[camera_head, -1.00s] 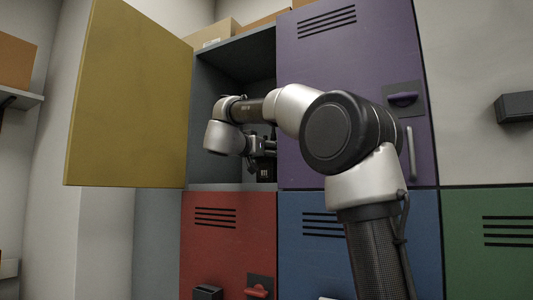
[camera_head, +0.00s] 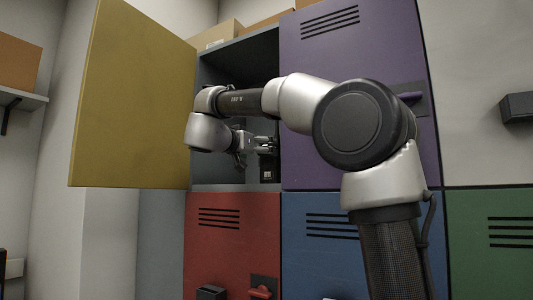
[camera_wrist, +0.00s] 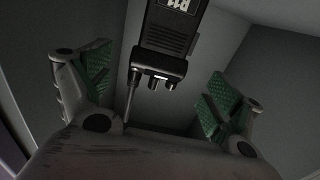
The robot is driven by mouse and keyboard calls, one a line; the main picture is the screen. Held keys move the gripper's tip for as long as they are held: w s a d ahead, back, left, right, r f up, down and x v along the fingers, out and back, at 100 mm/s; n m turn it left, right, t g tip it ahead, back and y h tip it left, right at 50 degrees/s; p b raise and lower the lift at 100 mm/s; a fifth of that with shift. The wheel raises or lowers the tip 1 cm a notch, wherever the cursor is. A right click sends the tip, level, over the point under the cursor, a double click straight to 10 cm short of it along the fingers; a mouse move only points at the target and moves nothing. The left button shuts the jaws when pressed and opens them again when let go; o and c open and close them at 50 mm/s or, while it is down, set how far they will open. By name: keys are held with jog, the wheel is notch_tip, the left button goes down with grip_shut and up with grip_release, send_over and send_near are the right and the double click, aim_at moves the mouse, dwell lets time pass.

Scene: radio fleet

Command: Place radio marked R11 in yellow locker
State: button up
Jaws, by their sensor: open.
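The yellow locker stands open, its yellow door (camera_head: 130,100) swung out to the left and its grey inside (camera_head: 225,172) showing. The black radio (camera_head: 268,168) stands inside the locker, near its right side. In the wrist view the radio (camera_wrist: 168,40) carries the label R11, with its knobs and antenna toward my gripper. My gripper (camera_head: 262,144) is inside the locker opening at the radio's knob end. In the wrist view its green-padded fingers (camera_wrist: 160,95) are spread wide on both sides, with clear space between them and the radio.
A shut purple locker (camera_head: 350,60) is directly right of the opening. Red (camera_head: 235,235), blue (camera_head: 320,250) and green (camera_head: 490,240) lockers are below. Cardboard boxes (camera_head: 220,34) lie on top. My arm crosses in front of the purple door.

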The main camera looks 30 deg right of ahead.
jog(key=shift+v, duration=2.25)
